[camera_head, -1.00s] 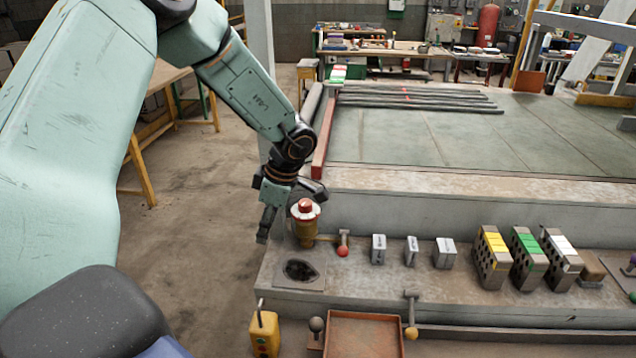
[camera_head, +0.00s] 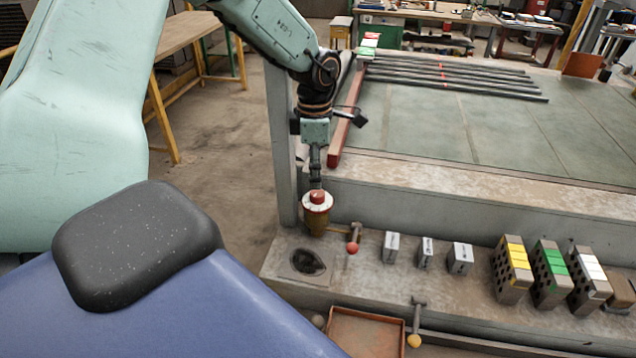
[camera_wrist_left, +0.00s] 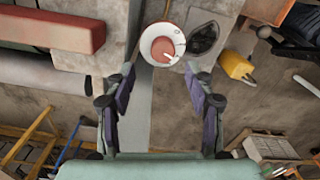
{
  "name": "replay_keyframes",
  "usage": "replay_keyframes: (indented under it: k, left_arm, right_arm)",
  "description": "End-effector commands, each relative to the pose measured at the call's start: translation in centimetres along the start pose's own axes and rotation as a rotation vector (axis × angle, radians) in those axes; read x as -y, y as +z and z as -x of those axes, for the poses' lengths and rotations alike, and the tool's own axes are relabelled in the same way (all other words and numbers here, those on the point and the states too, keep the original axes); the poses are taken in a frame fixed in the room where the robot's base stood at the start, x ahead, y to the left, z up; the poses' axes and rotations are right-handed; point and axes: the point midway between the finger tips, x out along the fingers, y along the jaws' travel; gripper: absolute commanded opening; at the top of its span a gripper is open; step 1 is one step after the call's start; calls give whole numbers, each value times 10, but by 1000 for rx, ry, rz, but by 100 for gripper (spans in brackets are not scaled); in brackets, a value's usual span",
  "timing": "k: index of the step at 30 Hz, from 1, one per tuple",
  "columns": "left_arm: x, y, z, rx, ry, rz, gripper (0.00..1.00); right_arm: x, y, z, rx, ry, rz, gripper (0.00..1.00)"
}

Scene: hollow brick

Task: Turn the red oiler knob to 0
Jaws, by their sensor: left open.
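The red oiler knob (camera_head: 317,196) sits on a white dial ring on top of the brass oiler (camera_head: 316,218), at the left end of the stone ledge. In the left wrist view the red knob (camera_wrist_left: 163,49) shows from above with a pale pointer mark, inside the white dial (camera_wrist_left: 146,43); its figures are too small to read. My left gripper (camera_head: 316,178) points down just above the knob in the head view. In the left wrist view its fingers (camera_wrist_left: 160,88) are spread and empty, with the knob ahead, beyond the fingertips. My right gripper is not in view.
A lever with a red ball (camera_head: 353,248) stands close right of the oiler. A dark hole (camera_head: 308,262) lies in front of it. Small grey blocks (camera_head: 426,252) and hollow bricks (camera_head: 512,270) stand farther right. A grey post (camera_head: 281,150) rises behind left.

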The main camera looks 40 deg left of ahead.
Motion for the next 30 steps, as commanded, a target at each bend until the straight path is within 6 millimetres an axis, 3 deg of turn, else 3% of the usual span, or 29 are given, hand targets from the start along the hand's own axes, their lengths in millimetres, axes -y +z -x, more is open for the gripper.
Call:
replay_keyframes:
  k: [9,21,30]
  left_arm:
    - [1,1,-44,-3,0,-1,54]
    - [-2,4,-52,-1,3,-2,54]
    - [-2,4,-52,-1,2,-2,30]
  right_arm:
    - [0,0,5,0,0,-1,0]
    - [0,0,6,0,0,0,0]
    - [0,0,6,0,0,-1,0]
